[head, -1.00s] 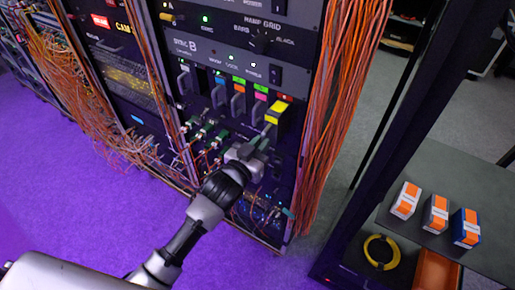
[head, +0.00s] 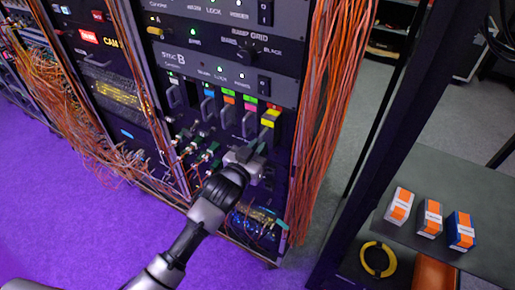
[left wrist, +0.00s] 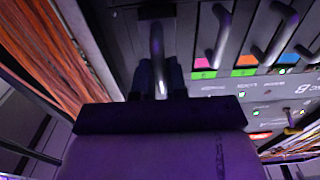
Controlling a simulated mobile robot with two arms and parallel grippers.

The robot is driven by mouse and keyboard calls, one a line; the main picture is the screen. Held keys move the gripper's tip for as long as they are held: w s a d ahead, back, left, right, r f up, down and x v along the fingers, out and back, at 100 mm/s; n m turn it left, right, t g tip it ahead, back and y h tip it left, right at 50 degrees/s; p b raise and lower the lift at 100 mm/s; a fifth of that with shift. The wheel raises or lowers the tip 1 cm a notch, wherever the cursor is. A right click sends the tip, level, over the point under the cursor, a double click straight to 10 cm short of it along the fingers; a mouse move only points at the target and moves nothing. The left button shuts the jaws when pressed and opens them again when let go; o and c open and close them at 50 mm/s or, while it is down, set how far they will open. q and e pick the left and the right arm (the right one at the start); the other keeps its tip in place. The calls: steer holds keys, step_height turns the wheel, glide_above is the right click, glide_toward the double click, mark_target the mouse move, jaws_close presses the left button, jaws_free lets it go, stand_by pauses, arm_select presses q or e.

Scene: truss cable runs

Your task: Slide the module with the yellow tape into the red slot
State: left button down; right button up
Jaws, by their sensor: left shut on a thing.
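The module with the yellow tape (head: 270,118) is at the right end of the row of modules in the rack. It sits in the slot under the red label (head: 274,106), close to level with its neighbours; I cannot tell whether it is fully flush. My left gripper (head: 260,148) is at the front of this module, shut on its handle. In the left wrist view the grey handle (left wrist: 157,50) stands between the two dark fingers (left wrist: 159,80). The tape is hidden in that view. My right gripper is not in view.
Other modules with handles stand close on the left, with blue (head: 209,93) and pink (head: 248,107) tape. Orange cables (head: 325,90) hang along the rack's right side.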

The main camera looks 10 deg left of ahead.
arm_select(q)
steer(key=shift+w, duration=0.15)
steer(key=shift+b+x, duration=0.55)
steer(key=shift+x, duration=1.2)
steer(key=shift+r, duration=0.15)
steer(key=c, duration=1.5)
jaws_free()
steer(key=o, duration=0.4)
steer(key=shift+w+d, duration=0.1)
